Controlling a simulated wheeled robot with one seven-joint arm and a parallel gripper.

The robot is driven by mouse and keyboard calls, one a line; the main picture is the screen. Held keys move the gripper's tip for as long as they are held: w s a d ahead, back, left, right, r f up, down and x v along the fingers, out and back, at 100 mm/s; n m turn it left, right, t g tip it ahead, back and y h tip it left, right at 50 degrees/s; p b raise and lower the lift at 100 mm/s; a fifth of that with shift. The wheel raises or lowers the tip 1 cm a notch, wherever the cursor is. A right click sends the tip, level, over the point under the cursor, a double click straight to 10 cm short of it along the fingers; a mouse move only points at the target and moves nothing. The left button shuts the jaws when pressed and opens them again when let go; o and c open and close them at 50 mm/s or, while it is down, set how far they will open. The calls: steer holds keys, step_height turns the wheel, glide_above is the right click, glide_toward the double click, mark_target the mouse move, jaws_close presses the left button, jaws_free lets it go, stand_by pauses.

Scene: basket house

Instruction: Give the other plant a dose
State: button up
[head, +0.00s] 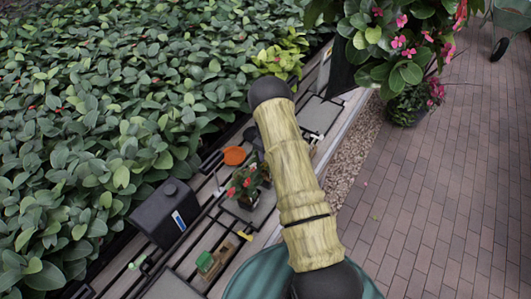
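A small potted plant with red flowers (243,187) stands on the slatted bench left of my arm. More leaves beside it, close to the arm, may belong to it or to a second plant; I cannot tell. My bamboo-patterned arm link with black ends crosses the middle of the head view and hides part of the bench. My gripper is not in view. No dosing container can be made out for certain.
The bench also holds an orange disc (235,156), a green block-like item (208,262) and a small yellow item (245,235). Dense leafy plants (110,110) fill the left. A hanging pink-flowered plant (400,45) is at upper right. Brick paving (450,190) at right is mostly clear.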

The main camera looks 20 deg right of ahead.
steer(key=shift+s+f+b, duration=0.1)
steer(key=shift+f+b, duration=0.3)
steer(key=shift+b, duration=0.15)
stand_by(2.3)
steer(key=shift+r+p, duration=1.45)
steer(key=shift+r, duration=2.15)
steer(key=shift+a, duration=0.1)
